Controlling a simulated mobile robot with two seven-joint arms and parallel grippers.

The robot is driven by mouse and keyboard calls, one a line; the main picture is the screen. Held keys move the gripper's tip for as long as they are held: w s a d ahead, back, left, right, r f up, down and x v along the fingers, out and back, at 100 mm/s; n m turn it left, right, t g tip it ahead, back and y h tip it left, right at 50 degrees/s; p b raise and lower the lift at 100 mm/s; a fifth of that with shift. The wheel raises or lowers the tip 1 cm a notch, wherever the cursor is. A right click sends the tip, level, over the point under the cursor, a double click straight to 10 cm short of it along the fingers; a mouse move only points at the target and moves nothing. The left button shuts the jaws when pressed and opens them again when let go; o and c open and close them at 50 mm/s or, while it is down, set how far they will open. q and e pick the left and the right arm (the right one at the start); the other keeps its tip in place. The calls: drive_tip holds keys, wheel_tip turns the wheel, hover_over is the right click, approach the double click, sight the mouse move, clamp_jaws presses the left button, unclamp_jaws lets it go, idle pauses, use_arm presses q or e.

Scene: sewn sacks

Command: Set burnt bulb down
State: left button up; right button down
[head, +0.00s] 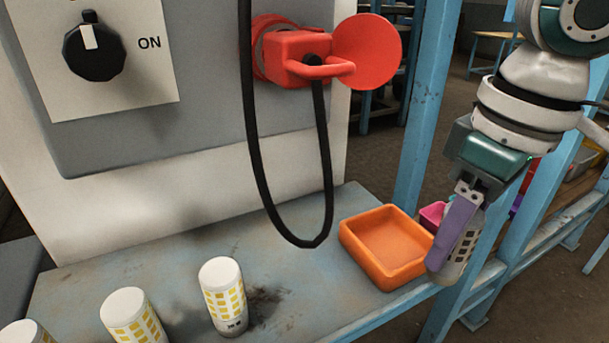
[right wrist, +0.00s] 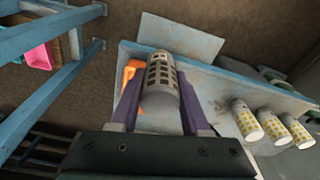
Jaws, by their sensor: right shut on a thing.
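The burnt bulb (head: 465,249) is a light grey cylinder with dark square windows. My right gripper (head: 452,238) is shut on it with purple fingers, at the right end of the shelf. In the right wrist view the bulb (right wrist: 160,82) sits between the two fingers (right wrist: 160,100). The orange tray (head: 365,262) lies on the shelf just left of the bulb in the head view and looks empty. Part of the tray (right wrist: 128,76) shows behind a finger in the right wrist view. The gap between bulb and tray is hard to judge. My left gripper is out of view.
Three white bulbs with yellow windows (head: 222,296) stand on the grey shelf (head: 290,285) at the left. A black cable (head: 325,170) hangs in a loop from a red socket (head: 300,62). A blue post (head: 422,95) rises behind the tray. A pink bin (right wrist: 40,55) is beyond.

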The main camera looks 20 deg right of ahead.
drive_tip(key=w, duration=0.5)
drive_tip(key=w+b, duration=0.1)
drive_tip(key=w, duration=0.2)
drive_tip(key=shift+w+a, duration=0.25)
drive_tip(key=shift+a, duration=0.05)
wheel_tip(320, 180, down, 4)
drive_tip(key=shift+r+b, duration=0.15)
drive_tip(key=shift+b, duration=0.15)
drive_tip(key=c, duration=0.7)
unclamp_jaws()
drive_tip(key=shift+o, duration=0.2)
drive_tip(key=shift+r, duration=0.2)
wheel_tip(320, 180, up, 12)
drive_tip(key=s+p, duration=0.1)
drive_tip(key=p, duration=0.1)
drive_tip(key=shift+s+d+f+p, duration=0.15)
drive_tip(key=shift+s+d+p, duration=0.05)
drive_tip(key=shift+p, duration=0.1)
